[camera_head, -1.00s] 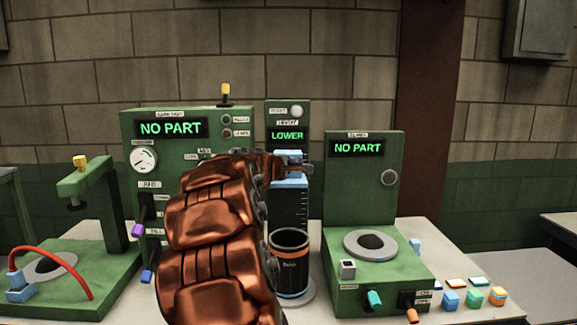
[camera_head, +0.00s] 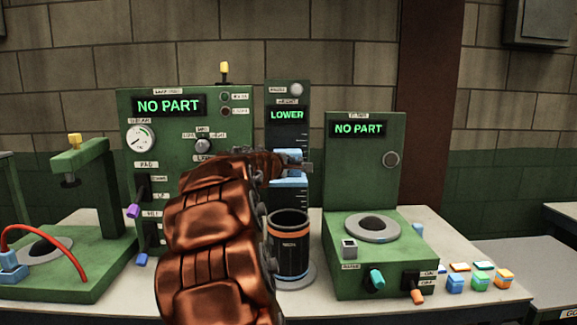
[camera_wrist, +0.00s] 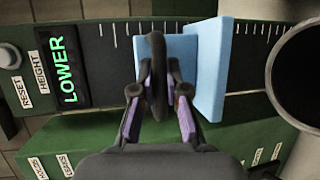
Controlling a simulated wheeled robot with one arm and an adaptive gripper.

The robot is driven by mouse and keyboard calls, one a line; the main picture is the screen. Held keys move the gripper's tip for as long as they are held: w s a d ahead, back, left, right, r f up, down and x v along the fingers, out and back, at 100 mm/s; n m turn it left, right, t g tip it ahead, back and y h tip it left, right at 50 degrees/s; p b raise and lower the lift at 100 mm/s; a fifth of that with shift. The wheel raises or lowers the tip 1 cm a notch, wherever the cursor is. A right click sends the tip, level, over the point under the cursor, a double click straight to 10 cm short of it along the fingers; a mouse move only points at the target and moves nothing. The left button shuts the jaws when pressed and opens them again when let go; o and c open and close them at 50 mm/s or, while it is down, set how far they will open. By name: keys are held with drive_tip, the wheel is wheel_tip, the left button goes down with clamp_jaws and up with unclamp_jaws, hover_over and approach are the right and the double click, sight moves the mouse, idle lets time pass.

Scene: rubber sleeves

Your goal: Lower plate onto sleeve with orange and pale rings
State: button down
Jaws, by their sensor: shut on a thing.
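The sleeve (camera_head: 289,256) stands upright on a round grey base (camera_head: 297,283) at the height gauge. It is a dark, open-topped cylinder with an orange ring and a fainter band lower down. The blue plate (camera_head: 290,182) is above the sleeve's rim, with a gap between them. In the wrist view the plate (camera_wrist: 207,68) stands edge-on, with the sleeve's dark mouth (camera_wrist: 302,72) apart to its right. My gripper (camera_wrist: 158,95) is shut on the dark handle of the plate's blue slide (camera_wrist: 179,50). My arm covers part of the gauge front in the head view.
The gauge screen (camera_head: 287,115) reads LOWER. A green machine (camera_head: 168,105) at left and another (camera_head: 364,160) at right both read NO PART. A green press with a red hose (camera_head: 60,262) stands far left. Several small coloured blocks (camera_head: 480,283) lie at the right.

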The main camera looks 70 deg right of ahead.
wheel_tip(320, 180, down, 9)
drive_tip(key=b, duration=0.8)
drive_tip(key=c, duration=1.3)
unclamp_jaws()
drive_tip(key=shift+c, duration=0.2)
drive_tip(key=shift+o, duration=0.8)
drive_tip(key=shift+a+r, duration=0.1)
drive_tip(key=a+r, duration=0.2)
drive_tip(key=a, duration=0.9)
drive_tip(key=shift+a, duration=0.3)
drive_tip(key=shift+s+r, duration=0.1)
